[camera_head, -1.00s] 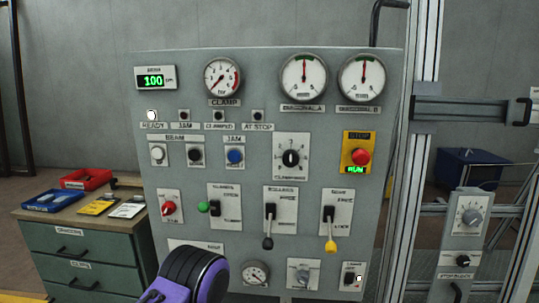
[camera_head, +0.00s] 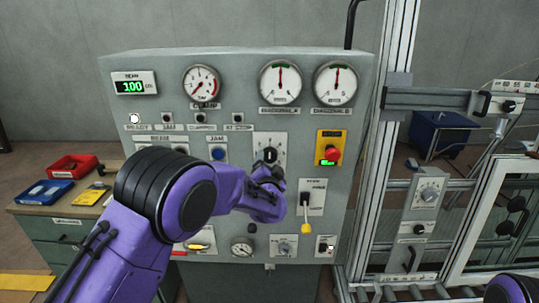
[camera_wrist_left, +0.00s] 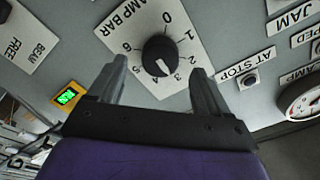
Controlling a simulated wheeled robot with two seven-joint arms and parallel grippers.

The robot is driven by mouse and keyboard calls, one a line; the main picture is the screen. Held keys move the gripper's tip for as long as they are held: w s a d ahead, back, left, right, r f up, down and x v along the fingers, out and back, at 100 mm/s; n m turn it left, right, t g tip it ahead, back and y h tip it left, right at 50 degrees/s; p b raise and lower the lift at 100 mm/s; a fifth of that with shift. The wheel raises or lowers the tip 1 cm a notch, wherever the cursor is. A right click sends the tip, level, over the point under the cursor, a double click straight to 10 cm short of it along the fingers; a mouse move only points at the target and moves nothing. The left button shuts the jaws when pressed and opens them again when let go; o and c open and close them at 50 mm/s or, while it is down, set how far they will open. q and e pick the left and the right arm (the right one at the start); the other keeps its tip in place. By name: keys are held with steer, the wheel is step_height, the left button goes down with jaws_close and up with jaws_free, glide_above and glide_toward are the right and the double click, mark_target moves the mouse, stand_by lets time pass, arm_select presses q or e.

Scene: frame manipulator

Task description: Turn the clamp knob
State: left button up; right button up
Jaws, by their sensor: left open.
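The clamp knob (camera_head: 270,155) is a black round knob on a white dial plate in the middle of the grey control panel (camera_head: 232,62). In the left wrist view the knob (camera_wrist_left: 160,55) sits on the "CLAMP BAR" plate, numbered 0 to 6. A light mark on it faces the 3 and 4 side. My left gripper (camera_wrist_left: 161,70) is open, its two fingers spread toward either side of the knob, with visible gaps. In the head view my left wrist is just below the dial and the fingers are hard to make out. My right gripper is out of view.
A yellow-backed red stop button (camera_head: 332,153) is right of the dial. A yellow-tipped lever (camera_head: 305,212) is below it. Gauges (camera_head: 280,82) line the panel top. My left arm hides the panel's lower left. A metal frame (camera_head: 385,130) stands at the right.

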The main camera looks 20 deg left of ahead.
mark_target(269, 158)
arm_select(q)
steer(key=x, duration=0.3)
steer(key=shift+w+a+p, duration=0.1)
steer(key=shift+p, duration=0.25)
steer(key=c, duration=1)
steer(key=shift+c, duration=0.2)
